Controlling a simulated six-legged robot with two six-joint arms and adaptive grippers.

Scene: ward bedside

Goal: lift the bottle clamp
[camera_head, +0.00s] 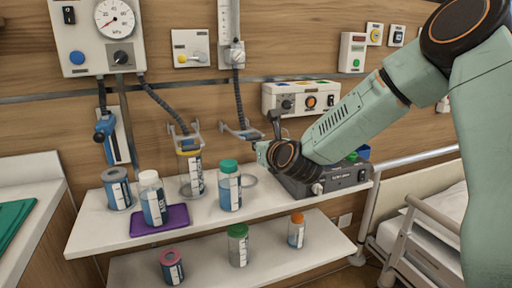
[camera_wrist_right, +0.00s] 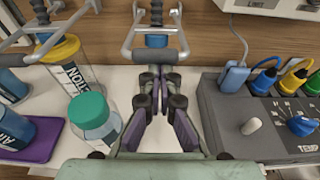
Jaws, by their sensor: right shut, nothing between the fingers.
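A metal bottle clamp (camera_head: 241,132) with a U-shaped frame and a dark crossbar hangs on the wall above the shelf, with no bottle in it. It also shows in the right wrist view (camera_wrist_right: 156,55), straight ahead of my right gripper (camera_wrist_right: 157,80). The gripper's fingers are shut and empty, just short of the crossbar; I cannot tell whether they touch it. A second clamp (camera_head: 185,137) to the left stands over a yellow-lidded suction jar (camera_head: 191,175). In the head view my right gripper (camera_head: 264,146) is partly hidden by its own wrist. My left gripper is out of view.
A green-capped bottle (camera_head: 229,187) stands close left of my right gripper. A grey control box (camera_head: 335,181) stands on the right of the upper shelf (camera_head: 105,233). A white-capped bottle (camera_head: 152,197) stands on a purple tray (camera_head: 143,228). A bed rail (camera_head: 425,222) is at the right.

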